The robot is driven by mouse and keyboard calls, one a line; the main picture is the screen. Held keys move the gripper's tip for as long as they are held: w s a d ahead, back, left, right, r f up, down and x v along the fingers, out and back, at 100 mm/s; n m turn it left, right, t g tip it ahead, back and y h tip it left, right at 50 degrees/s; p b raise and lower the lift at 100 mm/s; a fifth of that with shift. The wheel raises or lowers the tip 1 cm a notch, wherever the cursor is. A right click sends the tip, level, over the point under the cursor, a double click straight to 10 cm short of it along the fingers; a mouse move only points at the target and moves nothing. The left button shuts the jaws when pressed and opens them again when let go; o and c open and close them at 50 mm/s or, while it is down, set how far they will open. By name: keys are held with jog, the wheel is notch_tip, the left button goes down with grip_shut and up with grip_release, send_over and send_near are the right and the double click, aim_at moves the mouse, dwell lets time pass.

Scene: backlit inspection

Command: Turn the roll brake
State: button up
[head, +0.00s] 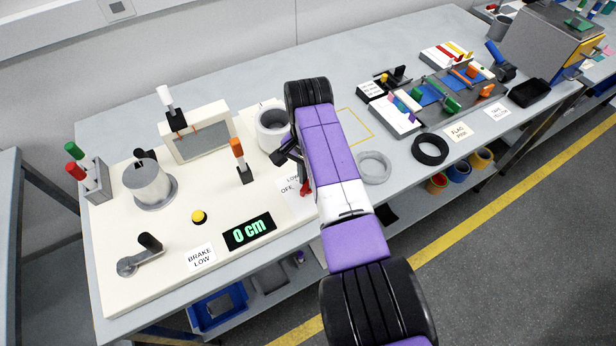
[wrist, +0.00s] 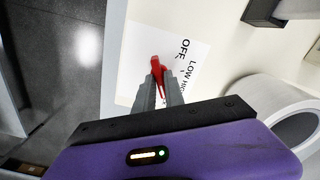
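The roll brake is a red lever (head: 305,189) at the right front of the cream panel; it also shows in the wrist view (wrist: 156,64). A white card (wrist: 184,63) beneath it reads OFF, LOW and HIGH. In the wrist view my gripper (wrist: 159,77) has its two grey fingers on either side of the lever, close against it, with red filling the narrow gap. The lever's base is partly hidden by the fingers. In the head view my purple arm hides part of the card. A separate card (head: 201,256) reads BRAKE LOW.
A white roll (head: 271,128) stands just left of my arm.

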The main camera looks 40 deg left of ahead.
jog(key=shift+o, duration=1.3)
jog(key=shift+r, duration=0.1)
jog(key=shift+r+b, duration=0.5)
jog(key=shift+r, duration=3.35)
